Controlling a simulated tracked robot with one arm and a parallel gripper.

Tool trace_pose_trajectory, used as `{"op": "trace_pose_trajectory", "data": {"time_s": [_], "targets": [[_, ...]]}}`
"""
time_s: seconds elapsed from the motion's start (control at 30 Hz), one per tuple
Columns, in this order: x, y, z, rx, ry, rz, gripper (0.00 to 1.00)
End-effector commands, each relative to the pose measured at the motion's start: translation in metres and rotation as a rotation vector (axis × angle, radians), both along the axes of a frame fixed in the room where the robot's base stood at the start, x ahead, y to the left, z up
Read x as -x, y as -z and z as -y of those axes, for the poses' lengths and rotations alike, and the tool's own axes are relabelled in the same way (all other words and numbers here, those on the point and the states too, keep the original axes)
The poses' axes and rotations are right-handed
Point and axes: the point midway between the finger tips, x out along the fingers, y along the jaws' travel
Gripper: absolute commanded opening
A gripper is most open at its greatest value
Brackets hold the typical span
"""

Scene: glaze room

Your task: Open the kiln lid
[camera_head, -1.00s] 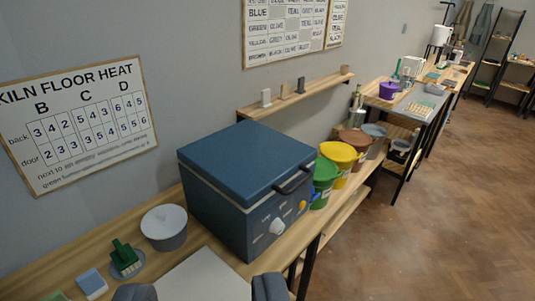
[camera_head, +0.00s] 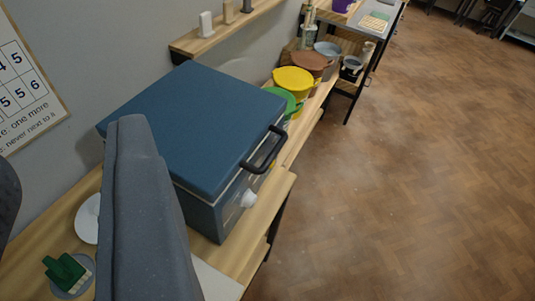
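The kiln is a blue box on the wooden bench, with its flat blue lid (camera_head: 205,115) lying shut on the body (camera_head: 212,218). A black bar handle (camera_head: 264,152) sticks out from the lid's right-hand front edge. A pale knob (camera_head: 249,198) shows on the front face below it. My gripper (camera_head: 68,145) shows as two grey fingers set wide apart, open with nothing between them. One finger stands in front of the kiln's left part and hides some of it; the other is cut off at the left edge. The handle is clear of both fingers, to their right.
Green (camera_head: 290,103), yellow (camera_head: 294,80) and brown (camera_head: 310,64) buckets stand just beyond the kiln. A wall shelf (camera_head: 228,30) hangs behind it. A green brush (camera_head: 66,270) and a partly hidden white lid (camera_head: 88,219) lie left. The floor (camera_head: 410,180) at right is clear.

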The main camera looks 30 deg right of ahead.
Motion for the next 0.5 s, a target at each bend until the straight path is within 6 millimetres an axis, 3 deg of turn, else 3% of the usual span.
{"op": "trace_pose_trajectory", "data": {"time_s": [0.17, 0.3, 0.5], "targets": [[-0.026, 0.034, 0.016, -0.089, 0.003, -0.094, 0.3], [-0.059, 0.092, 0.043, -0.257, 0.0, -0.248, 0.3], [-0.093, 0.172, 0.086, -0.562, -0.024, -0.446, 0.3]]}}
